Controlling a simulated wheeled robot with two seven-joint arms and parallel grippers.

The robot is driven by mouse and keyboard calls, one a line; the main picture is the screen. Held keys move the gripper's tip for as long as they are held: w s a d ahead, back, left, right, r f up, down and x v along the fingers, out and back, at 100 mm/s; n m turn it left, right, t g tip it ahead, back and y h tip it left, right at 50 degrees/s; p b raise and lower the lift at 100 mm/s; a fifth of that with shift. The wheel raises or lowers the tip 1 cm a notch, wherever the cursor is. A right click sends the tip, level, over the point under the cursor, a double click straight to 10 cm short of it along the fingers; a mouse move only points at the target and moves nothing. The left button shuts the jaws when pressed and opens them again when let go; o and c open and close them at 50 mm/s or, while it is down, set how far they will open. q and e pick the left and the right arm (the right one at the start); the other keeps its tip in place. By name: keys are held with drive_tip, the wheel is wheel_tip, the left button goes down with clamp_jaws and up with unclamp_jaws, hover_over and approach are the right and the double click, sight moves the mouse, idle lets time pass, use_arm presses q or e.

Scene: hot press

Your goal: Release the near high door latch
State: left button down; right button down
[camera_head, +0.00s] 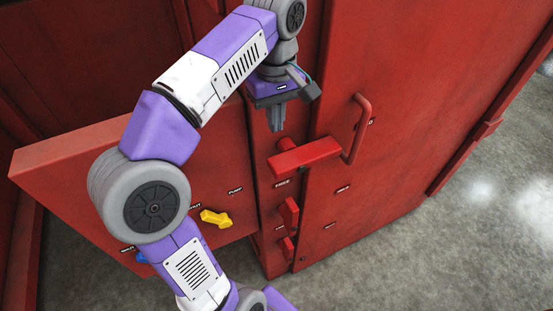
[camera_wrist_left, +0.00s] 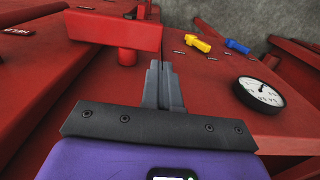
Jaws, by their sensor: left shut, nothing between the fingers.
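The high door latch (camera_head: 305,157) is a red block-shaped bar lying crosswise over the seam between the red door (camera_head: 390,120) and the frame post. In the left wrist view the same latch (camera_wrist_left: 115,30) is at the upper left. My left gripper (camera_head: 276,128) is shut and empty, its fingers pointing down just behind the latch's left end. In the wrist view the left gripper (camera_wrist_left: 161,66) shows its fingers together, right of the latch, with a small gap in the picture. Whether they touch it cannot be told. My right gripper is not in view.
A red bar handle (camera_head: 360,128) stands out from the door. Two smaller red latch parts (camera_head: 289,212) (camera_head: 287,247) sit lower on the seam. A yellow lever (camera_head: 216,218) is on the left panel, and a round gauge (camera_wrist_left: 260,95) shows at the wrist view's right. Grey floor (camera_head: 420,250) is clear.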

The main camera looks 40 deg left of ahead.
sight(274, 170)
use_arm(q)
drive_tip(key=f, duration=0.4)
drive_tip(key=f+b, duration=0.1)
drive_tip(key=f, duration=0.3)
drive_tip(key=f+b, duration=0.1)
drive_tip(key=f, duration=0.3)
drive_tip(key=shift+s+f, duration=0.35)
drive_tip(key=shift+w+f, duration=0.1)
drive_tip(key=shift+f, duration=0.15)
